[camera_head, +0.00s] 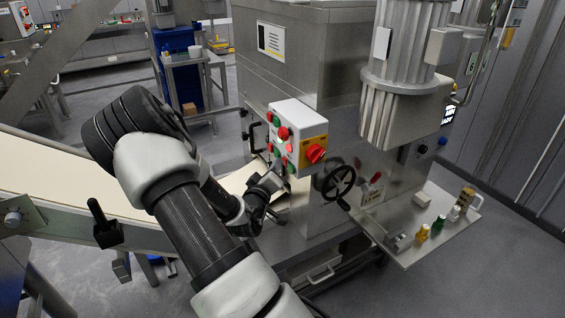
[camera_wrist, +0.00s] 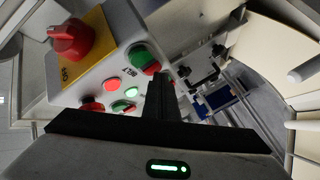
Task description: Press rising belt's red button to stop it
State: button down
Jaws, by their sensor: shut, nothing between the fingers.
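A grey-white control box (camera_head: 296,128) is mounted on the steel machine and carries several red and green buttons. A red rotary knob (camera_head: 315,153) sits on its yellow plate. My gripper (camera_head: 272,184) is shut and empty, close below the box's button face. In the wrist view, the shut fingers (camera_wrist: 160,78) overlap the button face. Beside them are a large green button (camera_wrist: 139,56), a lit red one (camera_wrist: 111,84) and a lit green one (camera_wrist: 131,92). Red edges show beside the fingers, partly hidden. I cannot tell whether the fingertips touch a button, or which button belongs to the rising belt.
A cream sloping belt (camera_head: 65,180) passes behind my arm on the left. A black handwheel (camera_head: 338,182) is right of the box. A steel shelf (camera_head: 408,258) holding small parts juts out at the lower right. Grey floor (camera_head: 500,260) is open beyond it.

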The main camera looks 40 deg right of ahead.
jog(key=shift+a, duration=0.1)
jog(key=shift+w+a, duration=0.2)
jog(key=shift+a, duration=0.55)
jog(key=shift+w+a, duration=0.2)
jog(key=shift+a, duration=0.6)
jog(key=shift+w+a, duration=0.15)
jog(key=shift+a, duration=0.65)
jog(key=shift+w+a, duration=0.2)
jog(key=shift+a, duration=0.6)
